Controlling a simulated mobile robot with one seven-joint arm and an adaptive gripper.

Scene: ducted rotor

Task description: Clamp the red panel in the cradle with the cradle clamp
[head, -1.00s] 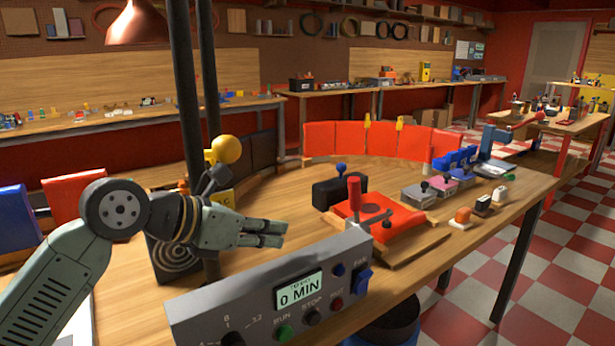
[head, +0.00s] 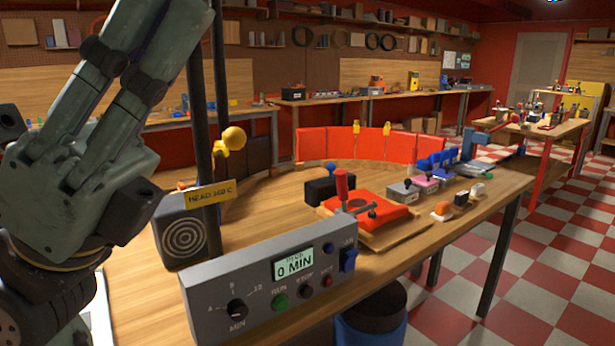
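The red panel (head: 382,216) lies flat in the wooden cradle (head: 408,242) on the curved bench. The cradle clamp (head: 341,184) has a red handle that stands upright at the panel's left edge. A dark arm with a knob reaches over the panel; I cannot tell whether its tip touches it. My gripper (head: 160,25) is large at the upper left, close to the camera, with its fingers pointing up. It is well away from the cradle and nothing shows between the fingers. The view does not settle whether they are open or shut.
A grey timer box (head: 270,275) reading 0 MIN stands in front of the cradle. Dark posts (head: 207,130) and a yellow ball (head: 234,138) stand to the left. Several small blocks and fixtures (head: 425,182) line the bench right of the cradle. Upright red panels (head: 343,146) stand behind.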

